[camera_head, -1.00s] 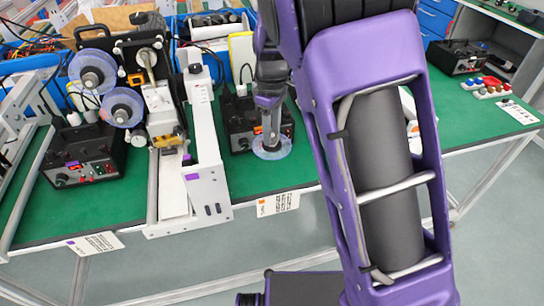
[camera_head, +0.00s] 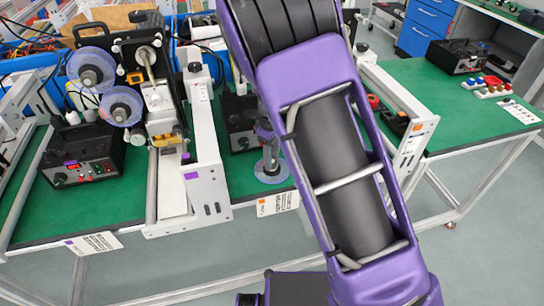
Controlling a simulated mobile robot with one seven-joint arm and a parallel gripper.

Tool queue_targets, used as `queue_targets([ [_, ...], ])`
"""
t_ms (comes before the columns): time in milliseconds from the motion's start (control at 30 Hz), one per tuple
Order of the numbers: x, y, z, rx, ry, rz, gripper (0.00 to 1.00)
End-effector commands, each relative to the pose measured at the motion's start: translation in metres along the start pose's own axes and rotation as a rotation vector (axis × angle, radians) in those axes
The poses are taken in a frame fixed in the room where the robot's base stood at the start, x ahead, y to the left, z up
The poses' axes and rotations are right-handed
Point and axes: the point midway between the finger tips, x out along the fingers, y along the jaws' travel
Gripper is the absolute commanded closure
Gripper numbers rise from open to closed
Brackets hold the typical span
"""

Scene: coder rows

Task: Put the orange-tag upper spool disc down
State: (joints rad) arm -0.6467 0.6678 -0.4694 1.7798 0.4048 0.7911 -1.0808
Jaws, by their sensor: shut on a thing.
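My gripper (camera_head: 269,157) is shut on a clear, pale-blue spool disc (camera_head: 272,176). It holds the disc by its middle, low over or on the green bench top (camera_head: 225,185), near the front edge; I cannot tell whether the disc touches the bench. The disc lies about flat, and the gripper covers its hub. A white label with an orange tag (camera_head: 277,203) is on the bench edge just below it. The orange-tag machine (camera_head: 418,135) stands to the right, partly hidden behind my purple arm.
The purple-tag machine (camera_head: 200,150) stands at left, with two discs (camera_head: 91,68) (camera_head: 122,106) mounted beside it. A black control box (camera_head: 238,122) stands close behind my gripper, and another (camera_head: 82,158) stands at far left.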

Motion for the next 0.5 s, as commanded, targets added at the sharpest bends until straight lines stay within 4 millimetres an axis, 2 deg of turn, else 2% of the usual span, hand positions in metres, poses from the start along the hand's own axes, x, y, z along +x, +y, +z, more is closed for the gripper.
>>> queue_targets([
  [100, 0.0018, 0.0001, -0.0001, 0.0, 0.0, 0.0, 1.0],
  [133, 0.002, 0.0001, -0.0001, 0.0, 0.0, 0.0, 0.58],
  [300, 0.0011, 0.0, -0.0001, 0.0, 0.0, 0.0, 0.3],
  [500, 0.001, 0.0, -0.0001, 0.0, 0.0, 0.0, 0.3],
])
